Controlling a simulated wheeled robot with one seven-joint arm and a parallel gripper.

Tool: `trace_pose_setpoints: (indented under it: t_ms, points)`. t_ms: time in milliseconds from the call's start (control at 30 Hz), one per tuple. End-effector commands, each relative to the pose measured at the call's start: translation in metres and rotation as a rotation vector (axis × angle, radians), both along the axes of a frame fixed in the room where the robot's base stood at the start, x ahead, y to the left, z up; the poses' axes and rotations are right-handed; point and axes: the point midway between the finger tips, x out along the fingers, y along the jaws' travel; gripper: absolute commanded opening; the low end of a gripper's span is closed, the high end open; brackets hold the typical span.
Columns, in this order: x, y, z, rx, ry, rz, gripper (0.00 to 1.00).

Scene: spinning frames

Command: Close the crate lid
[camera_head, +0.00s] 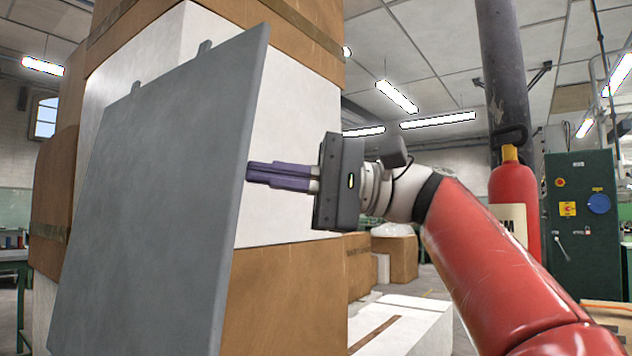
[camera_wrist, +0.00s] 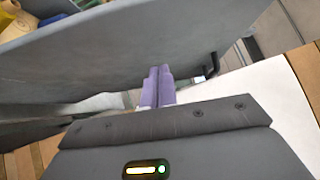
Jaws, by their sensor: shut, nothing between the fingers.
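A large flat grey panel, which looks like the crate lid (camera_head: 160,200), stands raised and tilted at the left in the head view. It also spans the upper part of the wrist view (camera_wrist: 130,50). My gripper (camera_head: 250,173) is shut, with its purple fingers together and nothing between them. The fingertips are at the lid's right edge in the head view; in the wrist view (camera_wrist: 160,70) they point at the lid's face. I cannot tell whether they touch it. The crate's body is not clearly visible; a few yellowish items show past the lid at the wrist view's top left.
Stacked brown and white boxes (camera_head: 290,150) stand behind the lid. A red fire extinguisher (camera_head: 515,205) and a green cabinet (camera_head: 582,215) are at the right. A low white box (camera_head: 410,325) lies at the bottom. Open air surrounds my gripper above and below.

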Motion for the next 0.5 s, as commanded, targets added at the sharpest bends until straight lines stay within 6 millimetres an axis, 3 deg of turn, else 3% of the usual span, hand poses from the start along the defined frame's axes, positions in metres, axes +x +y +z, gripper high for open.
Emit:
trace_pose_setpoints:
  t_ms: [200, 500]
  points:
    - [-0.024, 0.019, 0.005, 0.0, -0.002, 0.0, 0.0]
    - [-0.03, 0.025, 0.007, 0.0, 0.0, -0.001, 0.0]
